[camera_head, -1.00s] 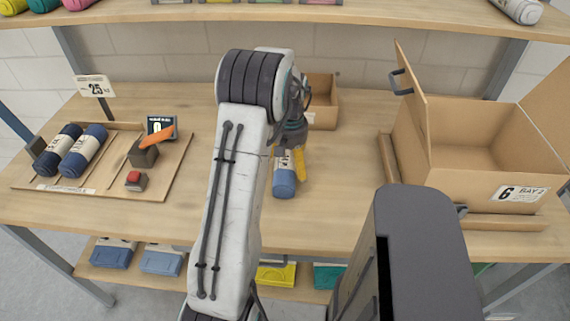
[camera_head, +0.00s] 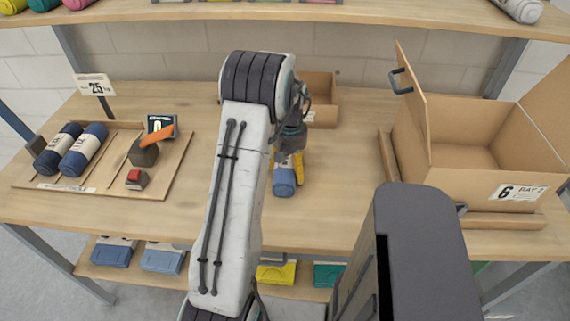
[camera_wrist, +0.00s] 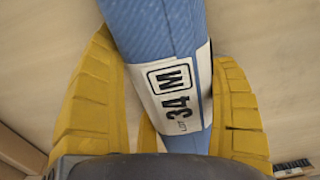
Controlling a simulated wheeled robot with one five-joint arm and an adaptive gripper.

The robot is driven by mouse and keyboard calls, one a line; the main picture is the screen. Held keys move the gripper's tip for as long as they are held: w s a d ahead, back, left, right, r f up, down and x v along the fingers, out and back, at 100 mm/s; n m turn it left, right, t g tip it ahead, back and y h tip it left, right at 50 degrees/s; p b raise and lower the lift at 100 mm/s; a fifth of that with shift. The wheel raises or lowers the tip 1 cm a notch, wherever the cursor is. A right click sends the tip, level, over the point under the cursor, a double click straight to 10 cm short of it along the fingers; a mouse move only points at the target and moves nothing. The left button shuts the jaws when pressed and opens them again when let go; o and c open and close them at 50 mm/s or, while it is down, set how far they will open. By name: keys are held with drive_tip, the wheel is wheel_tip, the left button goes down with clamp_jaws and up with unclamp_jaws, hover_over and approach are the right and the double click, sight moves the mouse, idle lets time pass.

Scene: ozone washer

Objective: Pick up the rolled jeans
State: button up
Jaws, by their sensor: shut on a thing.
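The rolled jeans (camera_head: 284,180) are a blue roll with a white paper band, at the middle of the workbench in the head view. In the wrist view the roll (camera_wrist: 160,30) runs between my yellow fingers, and its band (camera_wrist: 178,95) reads "34 M". My gripper (camera_head: 291,170) is shut on the roll, with a finger on each side of it; it also shows in the wrist view (camera_wrist: 165,120). My arm hides part of the gripper and roll in the head view. I cannot tell whether the roll touches the bench.
An open cardboard box (camera_head: 480,150) marked 6 stands at the right. A wooden tray (camera_head: 160,185) at the left holds two dark rolls (camera_head: 75,150), an orange-handled device (camera_head: 146,150) and a red button (camera_head: 135,178). A small open box (camera_head: 322,100) stands behind my gripper. The front bench is clear.

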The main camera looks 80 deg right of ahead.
drive_tip(key=shift+c, duration=1.4)
drive_tip(key=shift+r, duration=0.2)
